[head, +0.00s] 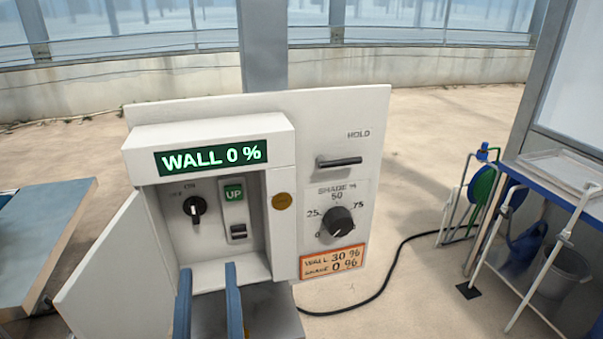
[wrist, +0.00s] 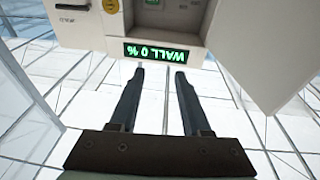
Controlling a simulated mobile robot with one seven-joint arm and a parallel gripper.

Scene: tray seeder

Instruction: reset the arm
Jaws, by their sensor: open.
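My gripper (head: 208,268) is open, with two long blue-grey fingers apart and nothing between them. In the head view the fingers rise from the bottom edge, in front of the lower part of a white control box (head: 250,100). In the wrist view, my gripper (wrist: 160,73) points toward the box, which appears upside down. The box's green display (head: 211,157) reads "WALL 0 %". The recess floor is partly hidden by my fingers.
An open white door (head: 112,275) sticks out at the box's left. A "HOLD" handle (head: 338,162), a "SHADE %" dial (head: 338,222) and an orange label (head: 332,261) are on the right panel. A blue table (head: 45,230) stands left; a cart (head: 535,180) stands right, with a black cable (head: 385,275) on the floor.

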